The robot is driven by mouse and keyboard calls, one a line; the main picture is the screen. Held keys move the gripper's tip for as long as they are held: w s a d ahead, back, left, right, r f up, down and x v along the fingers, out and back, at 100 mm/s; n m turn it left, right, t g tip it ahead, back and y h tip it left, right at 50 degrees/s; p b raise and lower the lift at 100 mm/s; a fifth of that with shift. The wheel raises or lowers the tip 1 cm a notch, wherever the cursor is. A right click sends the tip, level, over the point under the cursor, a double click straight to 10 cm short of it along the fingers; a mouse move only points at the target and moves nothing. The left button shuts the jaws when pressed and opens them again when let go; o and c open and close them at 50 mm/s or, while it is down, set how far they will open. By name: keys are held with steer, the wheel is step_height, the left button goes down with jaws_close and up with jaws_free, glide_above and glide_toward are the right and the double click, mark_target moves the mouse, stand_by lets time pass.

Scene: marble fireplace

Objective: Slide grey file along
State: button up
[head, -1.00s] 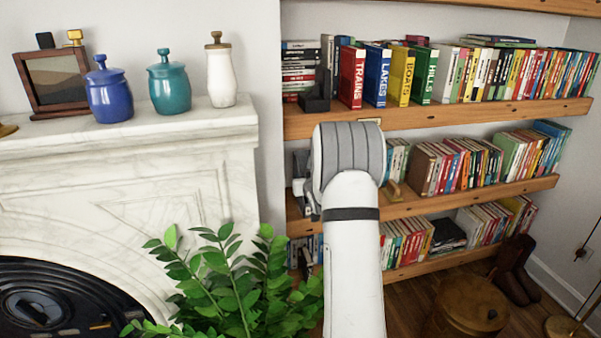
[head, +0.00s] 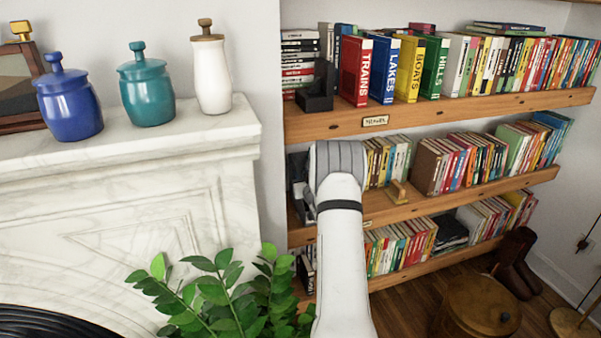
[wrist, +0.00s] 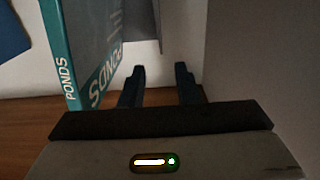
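My gripper (wrist: 160,82) shows in the wrist view with its two dark fingers apart and nothing clearly between them. A grey upright slab (wrist: 142,22) stands beyond the fingertips; it may be the grey file, but I cannot tell for sure. A teal book marked PONDS (wrist: 85,50) stands upright to the left of the fingers. In the head view my white arm covers most of the gripper and part of the middle shelf, so the file is not clearly seen there.
A wooden shelf board (wrist: 25,120) lies below the book. A broad grey surface (wrist: 255,55) stands close on the right in the wrist view. In the head view, books (head: 470,160) line the middle shelf (head: 480,190). A plant (head: 225,290) and mantel (head: 150,145) are at left.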

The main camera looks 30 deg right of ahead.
steer(key=shift+w, duration=0.1)
steer(key=shift+p+x, duration=0.45)
steer(key=shift+x, duration=3.3)
steer(key=shift+c, duration=0.4)
jaws_close()
